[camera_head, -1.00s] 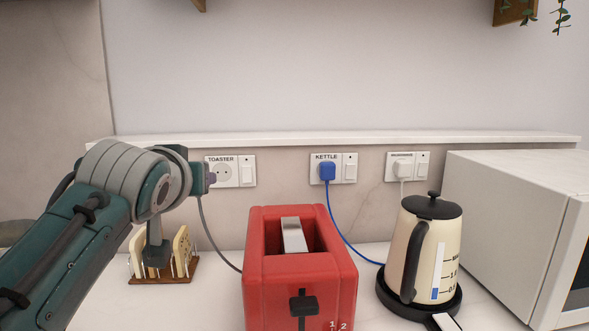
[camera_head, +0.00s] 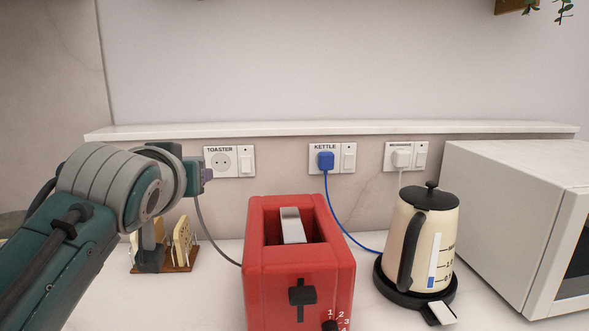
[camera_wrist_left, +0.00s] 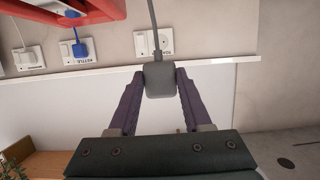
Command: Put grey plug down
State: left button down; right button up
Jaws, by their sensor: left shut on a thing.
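My left gripper (camera_head: 206,176) is in the head view, left of and a little below the toaster socket (camera_head: 222,160), apart from the wall. In the left wrist view, its two purple fingers are shut on the grey plug (camera_wrist_left: 159,80), held in the air. The plug's grey cord (camera_head: 212,235) hangs down and runs behind the red toaster (camera_head: 262,285). The toaster socket is empty. In the head view the plug itself is mostly hidden by the gripper. My right gripper is not in view.
A wooden rack (camera_head: 180,267) with bread slices stands on the counter below my left arm. The kettle (camera_head: 440,235) and a white microwave (camera_head: 500,225) stand at right. The blue plug (camera_head: 325,160) is in the kettle socket. A white ledge (camera_head: 300,130) runs above the sockets.

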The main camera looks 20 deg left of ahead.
pick_arm(q)
jog(key=s+d+r+m+g+h, duration=0.2)
jog(key=s+d+r+m+h, duration=0.4)
jog(key=s+d+m+h, duration=0.25)
jog(key=s+d+r+m+g+h, duration=0.2)
jog(key=s+d+r+m+h, duration=0.3)
jog(key=s+d+m+h, duration=0.35)
notch_tip(320, 180, up, 32)
jog(key=a+h+p, duration=0.1)
jog(key=h+p, duration=0.1)
jog(key=p, duration=3.3)
jog(key=shift+s+f, duration=0.25)
jog(key=shift+s, duration=0.15)
